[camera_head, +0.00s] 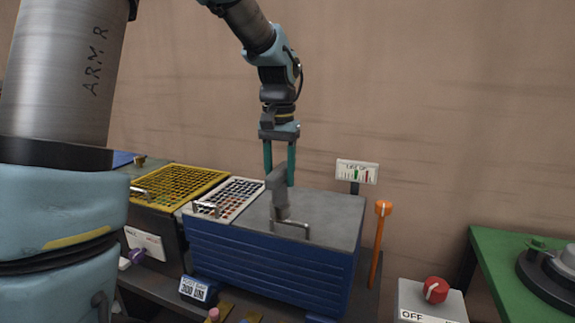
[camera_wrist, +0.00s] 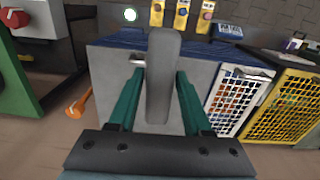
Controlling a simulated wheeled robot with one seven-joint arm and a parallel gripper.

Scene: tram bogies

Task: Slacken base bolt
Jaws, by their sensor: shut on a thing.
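My gripper (camera_head: 279,178) has two teal fingers and points down over the grey top of a blue cabinet. It is shut on a grey tool (camera_head: 279,190), which stands nearly upright, slightly tilted, with its lower end at the cabinet top. In the wrist view the grey tool (camera_wrist: 163,75) runs between the fingers (camera_wrist: 160,85). A bent metal handle (camera_head: 306,231) shows at the tool's foot. I cannot make out the base bolt; the tool may be covering it.
The blue cabinet (camera_head: 260,262) carries a white grid tray (camera_head: 238,200), with a yellow grid tray (camera_head: 180,184) to its left. A gauge sign (camera_head: 357,172) and an orange-topped lever (camera_head: 378,240) stand at right. A red knob (camera_head: 435,289) sits on a grey box.

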